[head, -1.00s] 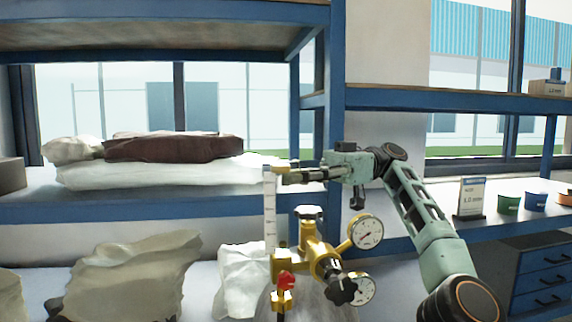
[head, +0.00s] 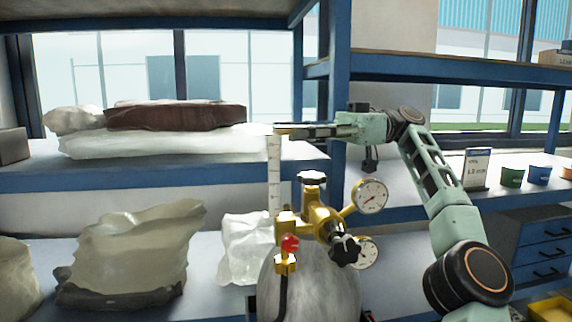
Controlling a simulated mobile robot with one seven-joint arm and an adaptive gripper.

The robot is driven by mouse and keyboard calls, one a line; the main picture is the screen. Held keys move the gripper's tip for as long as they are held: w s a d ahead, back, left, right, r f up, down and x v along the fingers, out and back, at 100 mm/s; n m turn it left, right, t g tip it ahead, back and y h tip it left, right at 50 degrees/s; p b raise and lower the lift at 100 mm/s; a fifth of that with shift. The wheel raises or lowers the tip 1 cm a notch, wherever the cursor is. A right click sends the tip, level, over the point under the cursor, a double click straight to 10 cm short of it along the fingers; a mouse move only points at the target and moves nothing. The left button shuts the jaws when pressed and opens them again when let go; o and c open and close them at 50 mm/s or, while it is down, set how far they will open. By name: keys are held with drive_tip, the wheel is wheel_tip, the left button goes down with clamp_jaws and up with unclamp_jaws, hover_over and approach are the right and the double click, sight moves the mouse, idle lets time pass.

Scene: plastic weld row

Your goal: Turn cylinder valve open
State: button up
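A grey gas cylinder (head: 318,290) stands at the bottom centre of the head view, with a brass valve and regulator (head: 318,217) on top. A black handwheel (head: 312,178) caps the top of the valve. A black star knob (head: 345,250) faces the front of the regulator, and a small red knob (head: 290,243) sits at its left. Two round gauges (head: 370,196) are on the right. My gripper (head: 283,131) points left, above and behind the handwheel in the picture, apart from it. Its fingers are seen edge-on, so their opening is unclear.
A blue shelf (head: 150,178) behind holds wrapped bundles (head: 175,115). Plastic bags (head: 130,255) lie on the lower level at left. A small sign (head: 477,168) and several cups (head: 539,175) stand on the right bench. A flowmeter-like vertical scale (head: 274,172) rises left of the valve.

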sight(317, 175)
drive_tip(key=d+f+m+t+b, duration=0.1)
drive_tip(key=d+f+t+b, duration=0.1)
drive_tip(key=w+d+f+m+t+y+b, duration=0.1)
drive_tip(key=d+m+t, duration=0.1)
drive_tip(key=shift+w+f+b, duration=0.15)
drive_tip(key=shift+f+b, duration=0.2)
drive_tip(key=shift+f, duration=0.05)
drive_tip(key=d+f+m+t+b, duration=0.4)
drive_tip(key=f+t, duration=0.1)
drive_tip(key=t, duration=0.1)
drive_tip(key=w+a+t+p, duration=0.1)
drive_tip(key=a, duration=0.9)
drive_tip(key=shift+w+f, duration=0.2)
drive_tip(key=shift+f, duration=0.2)
drive_tip(key=shift+c, duration=0.2)
drive_tip(key=c, duration=1.1)
